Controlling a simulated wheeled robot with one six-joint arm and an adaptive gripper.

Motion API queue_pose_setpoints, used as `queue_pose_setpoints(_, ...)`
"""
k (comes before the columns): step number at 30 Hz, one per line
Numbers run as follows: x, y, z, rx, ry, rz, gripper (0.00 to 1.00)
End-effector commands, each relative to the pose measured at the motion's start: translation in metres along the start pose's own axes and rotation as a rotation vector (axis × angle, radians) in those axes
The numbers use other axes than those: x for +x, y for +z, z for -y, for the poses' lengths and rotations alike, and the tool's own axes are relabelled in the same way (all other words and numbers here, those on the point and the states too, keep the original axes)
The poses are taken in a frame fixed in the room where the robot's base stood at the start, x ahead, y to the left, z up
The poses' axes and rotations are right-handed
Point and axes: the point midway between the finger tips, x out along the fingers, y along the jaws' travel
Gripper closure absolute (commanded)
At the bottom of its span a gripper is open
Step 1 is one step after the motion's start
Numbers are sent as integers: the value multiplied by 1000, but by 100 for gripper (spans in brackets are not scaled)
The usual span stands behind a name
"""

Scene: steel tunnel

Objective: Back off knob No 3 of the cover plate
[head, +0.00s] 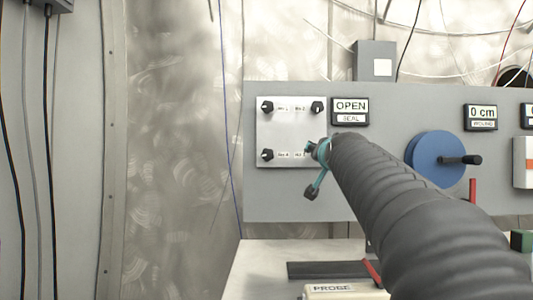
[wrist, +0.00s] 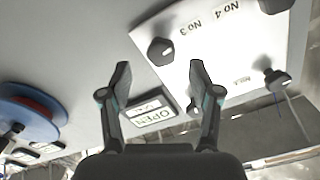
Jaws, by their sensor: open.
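The pale cover plate (head: 290,135) is on the grey wall panel, with black knobs near its corners. In the wrist view the plate (wrist: 225,60) appears turned over. Knob No 3 (wrist: 161,50), beside its printed label, shows in line with the gap between my fingertips, just beyond them; no contact is visible. In the head view my gripper (head: 311,170) covers that lower right corner. My gripper (wrist: 160,68) is open and empty. Knob No 4 (head: 267,155) is at the plate's lower left. Two more knobs are at the upper left (head: 267,107) and upper right (head: 318,107).
An OPEN / SEAL sign (head: 350,111) is right of the plate. A blue wheel with a black handle (head: 435,158) and a 0 cm display (head: 481,118) are farther right. A bench (head: 255,270) below holds a PROBE-labelled item (head: 335,291). Cables hang along the left wall.

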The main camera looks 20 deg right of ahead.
Motion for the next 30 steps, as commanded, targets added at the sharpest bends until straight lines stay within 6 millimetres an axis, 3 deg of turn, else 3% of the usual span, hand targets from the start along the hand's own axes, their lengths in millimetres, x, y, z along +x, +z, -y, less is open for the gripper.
queue_pose_setpoints(3, 22, 0, 1, 0, 0, 3, 37)
queue_pose_setpoints(9, 45, 0, 2, 1, -2, 3, 37)
queue_pose_setpoints(22, 54, 2, 3, 1, -4, 2, 37)
queue_pose_setpoints(23, 54, 2, 3, 1, -4, 2, 40)
queue_pose_setpoints(30, 54, 2, 3, 1, -4, 3, 98)
